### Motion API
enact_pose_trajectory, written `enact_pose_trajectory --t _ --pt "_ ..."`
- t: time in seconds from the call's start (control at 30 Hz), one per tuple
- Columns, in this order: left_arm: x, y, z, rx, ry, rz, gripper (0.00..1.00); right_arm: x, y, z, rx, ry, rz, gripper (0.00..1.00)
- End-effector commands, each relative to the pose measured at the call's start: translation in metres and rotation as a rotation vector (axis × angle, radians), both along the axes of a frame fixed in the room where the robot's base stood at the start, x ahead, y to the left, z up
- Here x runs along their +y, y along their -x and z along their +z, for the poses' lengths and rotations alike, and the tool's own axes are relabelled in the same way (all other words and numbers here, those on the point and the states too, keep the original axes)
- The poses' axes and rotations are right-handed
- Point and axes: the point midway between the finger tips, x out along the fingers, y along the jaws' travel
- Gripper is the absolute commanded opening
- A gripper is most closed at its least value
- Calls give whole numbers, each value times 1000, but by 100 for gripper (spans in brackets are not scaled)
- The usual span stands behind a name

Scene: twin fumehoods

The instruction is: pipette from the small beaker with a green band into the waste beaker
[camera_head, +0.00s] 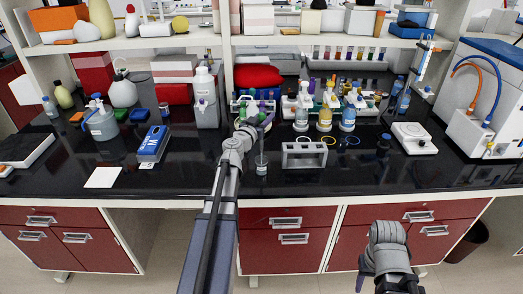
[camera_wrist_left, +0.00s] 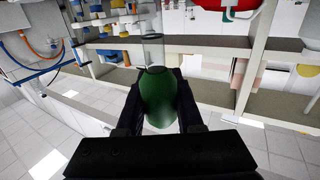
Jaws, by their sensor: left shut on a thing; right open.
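My left gripper (camera_head: 256,120) is shut on the green bulb of a pipette, above the middle of the black bench. In the left wrist view the green bulb (camera_wrist_left: 158,100) sits between the two dark fingers, with a clear tube beyond it. In the head view a thin clear tube (camera_head: 261,145) hangs below the gripper towards a small clear vessel (camera_head: 262,168) on the bench. I cannot tell whether the tip is inside it, or see any band colour. I cannot make out a waste beaker. My right gripper (camera_head: 368,274) is open and empty, low in front of the drawers.
A grey rack (camera_head: 304,154) stands right of the small vessel. Behind it are labelled bottles (camera_head: 325,117), and rings lie nearby. A white balance-like device (camera_head: 414,138) is further right. The front right bench is clear.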

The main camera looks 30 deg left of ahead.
Motion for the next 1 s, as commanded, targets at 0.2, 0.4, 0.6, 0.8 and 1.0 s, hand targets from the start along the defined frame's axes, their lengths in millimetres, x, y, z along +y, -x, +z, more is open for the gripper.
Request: enact_pose_trajectory --t 0.2,0.4,0.6,0.8,1.0 --pt "0 0 0 0 0 0 0 0 0 0 0 0 0 50" --pt "0 0 2 0 0 0 0 0 0 2 0 0 0 50" --pt "0 0 13 0 0 0 0 0 0 13 0 0 0 50" --pt "0 0 27 0 0 0 0 0 0 27 0 0 0 50" --pt "0 0 40 0 0 0 0 0 0 40 0 0 0 50"
